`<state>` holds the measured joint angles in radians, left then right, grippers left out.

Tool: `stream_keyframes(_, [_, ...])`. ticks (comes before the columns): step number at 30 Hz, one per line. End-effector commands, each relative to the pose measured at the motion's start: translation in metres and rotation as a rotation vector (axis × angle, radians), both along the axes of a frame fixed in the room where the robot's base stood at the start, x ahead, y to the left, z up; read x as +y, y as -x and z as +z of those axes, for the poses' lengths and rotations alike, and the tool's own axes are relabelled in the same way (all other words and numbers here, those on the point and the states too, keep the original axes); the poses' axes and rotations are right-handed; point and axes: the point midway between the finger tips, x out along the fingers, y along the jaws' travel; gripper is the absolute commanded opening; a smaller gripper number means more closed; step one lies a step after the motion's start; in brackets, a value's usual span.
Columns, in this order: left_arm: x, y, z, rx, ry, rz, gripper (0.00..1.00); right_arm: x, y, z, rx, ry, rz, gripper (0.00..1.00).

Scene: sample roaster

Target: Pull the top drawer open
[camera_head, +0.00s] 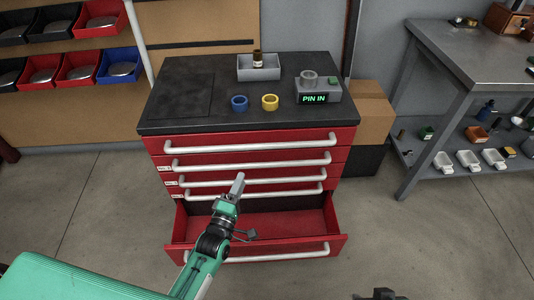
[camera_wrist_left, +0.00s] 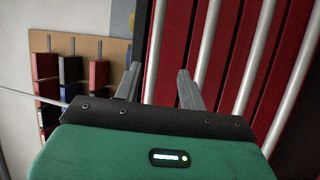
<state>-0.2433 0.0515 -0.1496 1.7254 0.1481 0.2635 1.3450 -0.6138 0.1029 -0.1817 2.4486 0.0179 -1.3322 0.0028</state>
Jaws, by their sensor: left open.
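The red cabinet (camera_head: 160,148) has several drawers with pale bar handles. The top drawer (camera_head: 345,136) is shut, and its handle (camera_head: 250,143) runs across its front. My left gripper (camera_head: 239,181) is open and empty in front of the cabinet, appearing over the lower shut drawers' handles in the head view. In the left wrist view, the left gripper (camera_wrist_left: 158,84) points at the red fronts, and the leftmost bar handle (camera_wrist_left: 154,50) lines up between its fingers. I cannot tell the gap to it. A dark tip of my right gripper (camera_head: 380,295) shows at the bottom edge.
The bottom drawer (camera_head: 330,235) is pulled out and empty below my left arm. A grey workbench (camera_head: 440,45) stands at right.

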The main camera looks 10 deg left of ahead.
Motion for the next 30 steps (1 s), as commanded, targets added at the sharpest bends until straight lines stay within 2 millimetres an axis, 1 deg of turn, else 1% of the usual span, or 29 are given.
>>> stream_keyframes(5, [0.0, -0.008, 0.007, -0.016, 0.02, -0.001, 0.41, 0.0, 0.001, 0.005, -0.011, -0.004, 0.001, 0.36])
stream_keyframes(8, [-0.002, -0.02, 0.01, -0.016, 0.017, -0.001, 0.41, 0.002, 0.0, 0.004, -0.019, -0.008, 0.003, 0.36])
stream_keyframes(21, [-0.011, -0.099, 0.023, -0.016, 0.015, 0.0, 0.41, 0.016, -0.011, -0.001, -0.099, -0.044, 0.022, 0.36])
stream_keyframes(27, [-0.014, -0.124, 0.027, -0.012, 0.016, -0.001, 0.41, 0.021, -0.016, -0.001, -0.137, -0.061, 0.027, 0.36])
stream_keyframes(30, [-0.015, -0.131, 0.029, -0.012, 0.016, -0.001, 0.41, 0.023, -0.018, 0.0, -0.152, -0.068, 0.028, 0.36])
